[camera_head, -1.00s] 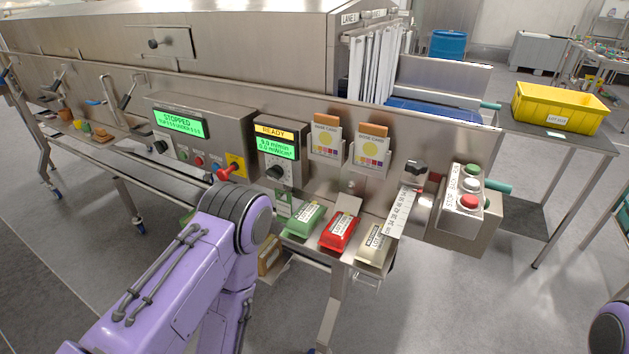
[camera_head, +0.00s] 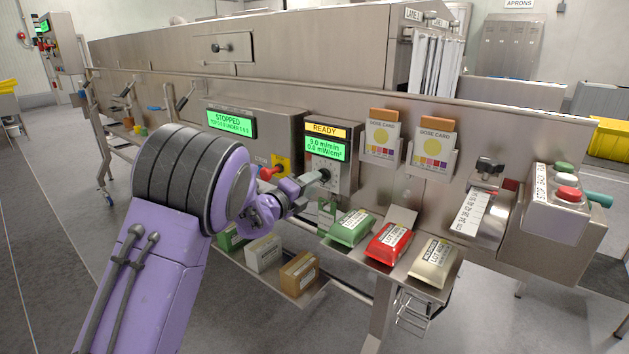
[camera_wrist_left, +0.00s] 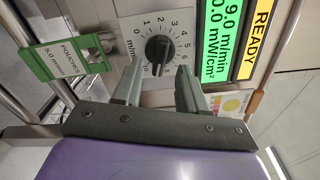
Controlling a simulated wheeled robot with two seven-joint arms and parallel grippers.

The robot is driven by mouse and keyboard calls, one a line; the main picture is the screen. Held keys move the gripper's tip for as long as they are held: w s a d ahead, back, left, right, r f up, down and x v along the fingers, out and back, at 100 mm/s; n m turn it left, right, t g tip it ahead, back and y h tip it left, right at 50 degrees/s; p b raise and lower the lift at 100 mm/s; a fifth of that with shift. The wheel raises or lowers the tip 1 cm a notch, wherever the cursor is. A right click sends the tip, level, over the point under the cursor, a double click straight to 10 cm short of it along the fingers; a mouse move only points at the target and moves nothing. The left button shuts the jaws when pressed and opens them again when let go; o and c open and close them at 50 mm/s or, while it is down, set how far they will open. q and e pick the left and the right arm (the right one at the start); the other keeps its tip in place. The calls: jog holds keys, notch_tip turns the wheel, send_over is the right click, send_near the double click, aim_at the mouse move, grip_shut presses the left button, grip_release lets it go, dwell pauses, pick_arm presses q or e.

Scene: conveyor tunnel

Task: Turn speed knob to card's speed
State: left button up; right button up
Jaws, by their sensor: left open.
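The black speed knob (camera_wrist_left: 158,48) sits on a white dial numbered around its edge. It also shows in the head view (camera_head: 325,175) under the control box's green display (camera_head: 324,149), which reads 9.0 m/min and 0.0 mW/cm². A green-framed card (camera_wrist_left: 66,56) beside the dial reads POUCHES 5.0 m/min; it hangs below the box in the head view (camera_head: 327,208). My left gripper (camera_wrist_left: 160,72) is open, its fingertips at either side of the knob's near end; I cannot tell whether they touch it. My right gripper is out of view.
Left of the box are a STOPPED panel (camera_head: 231,122) and a red-handled switch (camera_head: 270,171). Two dose cards (camera_head: 381,138) (camera_head: 433,146) hang to the right. Green, red and beige pouches (camera_head: 350,227) (camera_head: 389,241) (camera_head: 432,261) lie on a shelf below.

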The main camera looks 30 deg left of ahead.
pick_arm(q)
jog(key=shift+w+d, duration=0.1)
jog(key=shift+w, duration=1.05)
grip_shut()
jog(key=shift+n, duration=0.3)
jog(key=n+p, duration=0.4)
jog(key=n, duration=0.4)
jog(key=n+p, duration=0.4)
jog(key=n, duration=0.5)
jog(key=n+p, duration=0.4)
jog(key=n, duration=0.5)
jog(key=shift+a+r, duration=0.3)
jog(key=shift+a, duration=0.05)
jog(key=shift+n, duration=0.3)
